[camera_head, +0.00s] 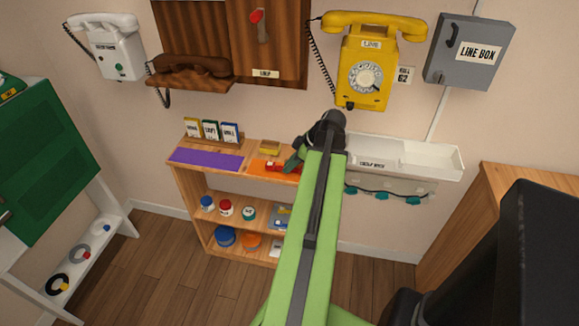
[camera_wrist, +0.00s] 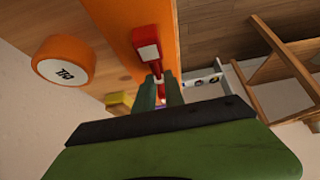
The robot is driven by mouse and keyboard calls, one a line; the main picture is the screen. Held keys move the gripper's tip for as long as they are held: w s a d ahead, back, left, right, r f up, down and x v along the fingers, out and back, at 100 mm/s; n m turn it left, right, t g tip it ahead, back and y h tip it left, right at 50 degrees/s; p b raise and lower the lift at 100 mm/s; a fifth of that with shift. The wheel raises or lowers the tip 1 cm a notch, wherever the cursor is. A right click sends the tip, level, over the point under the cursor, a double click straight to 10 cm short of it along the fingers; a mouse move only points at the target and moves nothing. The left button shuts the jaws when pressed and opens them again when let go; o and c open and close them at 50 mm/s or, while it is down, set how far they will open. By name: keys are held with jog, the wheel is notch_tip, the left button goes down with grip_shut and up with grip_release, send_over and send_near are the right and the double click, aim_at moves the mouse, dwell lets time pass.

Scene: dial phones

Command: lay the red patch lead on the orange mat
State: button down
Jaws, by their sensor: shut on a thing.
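The orange mat (camera_head: 258,172) lies on top of the wooden shelf, right of a purple mat (camera_head: 205,160). The red patch lead (camera_head: 273,166) shows over the orange mat, close to its surface; I cannot tell whether it touches. My gripper (camera_head: 292,165) is shut on the lead at the mat's right part. In the wrist view, the lead (camera_wrist: 148,44) has a red body with a pale label and runs between the fingertips (camera_wrist: 160,92), with the orange mat (camera_wrist: 121,13) behind it. My arm hides the mat's right end in the head view.
A yellow block (camera_head: 270,148) sits behind the orange mat. Small labelled boxes (camera_head: 211,130) stand at the shelf's back left. A white tray (camera_head: 400,158) is to the right. A yellow dial phone (camera_head: 365,75) hangs above. An orange round thing (camera_wrist: 64,62) shows in the wrist view.

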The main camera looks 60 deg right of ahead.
jog(key=shift+f+b, duration=0.3)
jog(key=shift+f, duration=0.05)
jog(key=c, duration=1.3)
grip_release()
jog(key=shift+c, duration=0.2)
jog(key=shift+r, duration=0.1)
